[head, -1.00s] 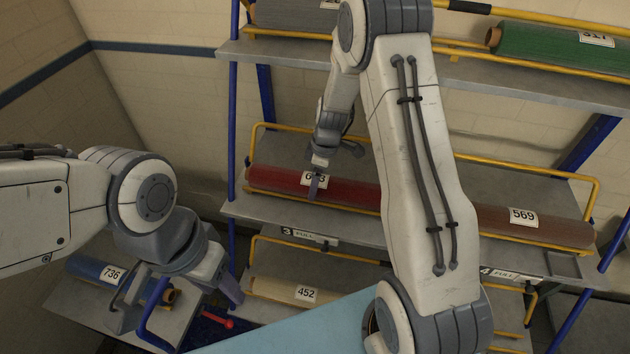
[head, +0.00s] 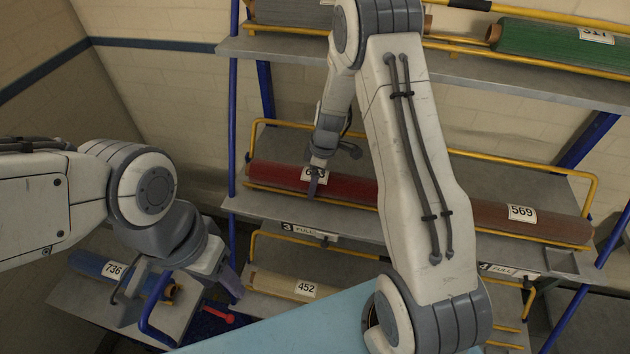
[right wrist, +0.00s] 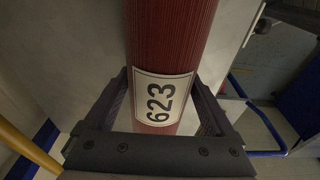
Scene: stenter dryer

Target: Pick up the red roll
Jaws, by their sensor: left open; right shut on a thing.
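The red roll (head: 275,178), with a white label reading 623, lies on the middle shelf (head: 270,208) in the head view, and its right part is hidden behind my right arm. My right gripper (head: 315,182) is at the label and shut on the roll. In the right wrist view the red roll (right wrist: 170,45) runs between the two fingers of my right gripper (right wrist: 163,105), with the label between them. The roll appears still level along its yellow rail. My left gripper (head: 185,290) is open and empty at lower left.
A brown roll (head: 490,210) labelled 569 lies to the right on that shelf. A green roll (head: 560,45) is above, a beige roll (head: 280,284) labelled 452 below. A blue roll (head: 90,265) labelled 736 is near my left gripper. Yellow rails and blue posts (head: 232,120) frame the shelves.

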